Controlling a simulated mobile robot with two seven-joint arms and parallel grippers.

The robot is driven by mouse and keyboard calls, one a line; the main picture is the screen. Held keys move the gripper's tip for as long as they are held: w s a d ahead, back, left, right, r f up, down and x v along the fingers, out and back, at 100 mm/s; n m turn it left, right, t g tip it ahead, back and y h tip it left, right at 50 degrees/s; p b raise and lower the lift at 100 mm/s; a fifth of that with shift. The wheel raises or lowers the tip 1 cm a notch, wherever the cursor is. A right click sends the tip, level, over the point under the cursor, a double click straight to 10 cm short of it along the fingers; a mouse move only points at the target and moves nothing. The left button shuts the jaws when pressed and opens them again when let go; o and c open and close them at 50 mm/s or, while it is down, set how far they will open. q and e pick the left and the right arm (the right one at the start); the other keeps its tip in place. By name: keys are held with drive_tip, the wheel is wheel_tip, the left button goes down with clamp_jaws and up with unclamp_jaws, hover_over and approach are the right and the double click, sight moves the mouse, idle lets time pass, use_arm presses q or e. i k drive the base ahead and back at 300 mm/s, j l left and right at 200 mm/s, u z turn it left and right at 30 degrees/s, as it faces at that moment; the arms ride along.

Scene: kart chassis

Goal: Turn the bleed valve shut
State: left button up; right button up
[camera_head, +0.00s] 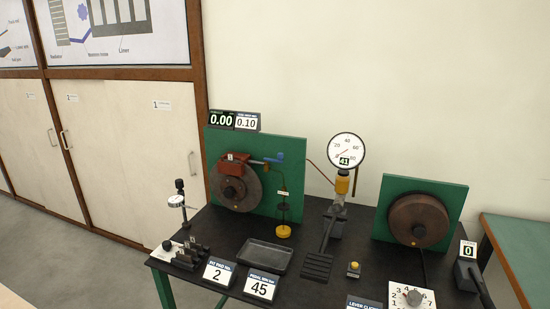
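A red caliper (234,164) sits over a brown brake disc (237,188) on the left green panel (290,186). A small blue part (280,157), which looks like the valve handle, sticks out to the right of the caliper at the end of a thin line. It is too small to tell whether it is open or shut. A thin hose runs down from there past a small label to a dark piece above a yellow knob-like part (283,231). Neither of my grippers is in view.
A pressure gauge (347,150) showing 41 stands behind a black pedal (318,266) on the dark table. An empty black tray (267,258) lies left of the pedal. A second disc (418,220) is at right.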

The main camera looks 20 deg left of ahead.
sight(280, 155)
drive_tip(key=i, duration=0.55)
drive_tip(key=i+u, duration=0.1)
drive_tip(key=u, duration=1.05)
